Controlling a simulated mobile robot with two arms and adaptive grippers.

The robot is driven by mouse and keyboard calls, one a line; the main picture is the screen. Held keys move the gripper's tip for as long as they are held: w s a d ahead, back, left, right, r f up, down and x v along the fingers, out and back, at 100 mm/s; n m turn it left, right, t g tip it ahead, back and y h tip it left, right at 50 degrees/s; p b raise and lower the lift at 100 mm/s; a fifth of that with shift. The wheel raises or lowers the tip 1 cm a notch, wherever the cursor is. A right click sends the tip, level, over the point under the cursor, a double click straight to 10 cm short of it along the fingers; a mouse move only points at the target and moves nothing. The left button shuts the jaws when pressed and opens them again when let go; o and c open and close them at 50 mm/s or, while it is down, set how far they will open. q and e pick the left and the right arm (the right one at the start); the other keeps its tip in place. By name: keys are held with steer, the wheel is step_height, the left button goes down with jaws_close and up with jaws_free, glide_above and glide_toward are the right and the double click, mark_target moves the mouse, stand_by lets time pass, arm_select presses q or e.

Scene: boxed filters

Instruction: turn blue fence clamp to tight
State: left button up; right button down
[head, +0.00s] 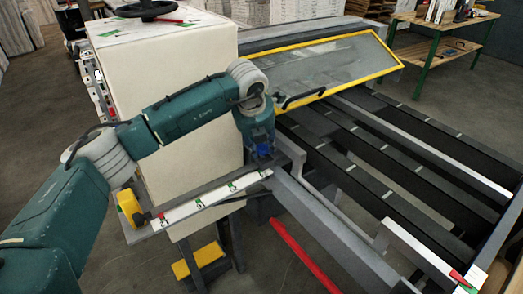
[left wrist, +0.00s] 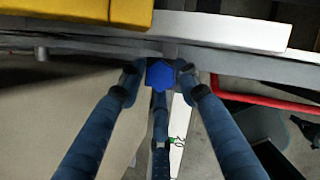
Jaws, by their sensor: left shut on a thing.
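The clamp's turn angle cannot be read. My right gripper is not in view.
A white marked strip (head: 208,202) runs left from the clamp, with a yellow block (head: 130,208) at its end. The tall cream housing (head: 180,80) stands behind my forearm. A yellow-framed clear guard (head: 325,68) is behind the gripper. Dark slatted rails (head: 400,160) lie to the right.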

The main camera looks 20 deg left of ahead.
arm_select(q)
steer(key=m, duration=0.1)
steer(key=m+h+b, duration=0.1)
steer(key=m+b, duration=0.1)
steer(key=shift+w+r, duration=0.25)
steer(key=shift+r, duration=0.05)
steer(key=shift+r+m+h, duration=0.15)
steer(key=shift+m+h, duration=0.45)
steer(key=shift+m, duration=0.8)
steer(key=o, duration=1.1)
steer(key=shift+s, duration=0.1)
steer(key=v, duration=0.7)
steer(key=shift+a+r, duration=0.3)
